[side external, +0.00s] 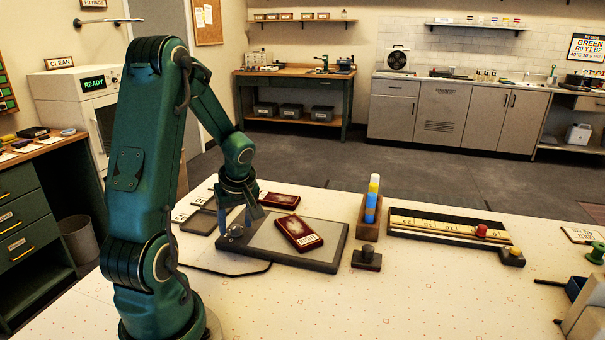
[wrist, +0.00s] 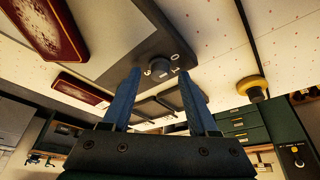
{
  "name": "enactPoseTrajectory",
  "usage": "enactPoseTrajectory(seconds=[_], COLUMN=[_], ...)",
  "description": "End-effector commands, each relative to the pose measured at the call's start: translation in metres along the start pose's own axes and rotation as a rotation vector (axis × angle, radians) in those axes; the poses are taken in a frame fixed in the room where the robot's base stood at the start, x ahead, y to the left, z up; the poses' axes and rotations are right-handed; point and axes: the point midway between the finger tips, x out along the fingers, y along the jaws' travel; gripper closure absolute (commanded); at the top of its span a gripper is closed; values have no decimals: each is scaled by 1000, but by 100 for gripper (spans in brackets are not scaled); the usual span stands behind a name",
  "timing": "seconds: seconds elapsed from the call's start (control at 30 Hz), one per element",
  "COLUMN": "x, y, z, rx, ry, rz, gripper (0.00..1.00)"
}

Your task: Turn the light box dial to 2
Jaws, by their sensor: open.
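The light box (side external: 330,257) is a flat panel with a dark frame and a grey top, lying on the table. Its small dark round dial (side external: 235,230) sits at the left corner of the frame. In the wrist view the dial (wrist: 160,69) shows between my two blue fingers, with small white marks beside it. I cannot tell which mark it points to. My gripper (side external: 237,222) points down over the dial, fingers apart on either side of it. No contact with the dial is visible.
A dark red slide (side external: 298,232) lies on the light box and another (side external: 281,201) lies behind it. A wooden holder (side external: 369,215) with coloured pieces, a dark stamp-like block (side external: 367,257) and a ruler tray (side external: 445,227) stand to the right. The front of the table is clear.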

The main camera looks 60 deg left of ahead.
Motion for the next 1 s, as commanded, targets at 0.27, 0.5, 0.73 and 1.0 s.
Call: enactPoseTrajectory(seconds=[0.27,0.5,0.73,1.0], x=[2,1,1,2], y=[0,0,-1,-3], z=[0,0,0,1], rx=[-1,0,51,225], ry=[0,0,-3,-7], rz=[1,1,22,96], gripper=[40,100,100,100])
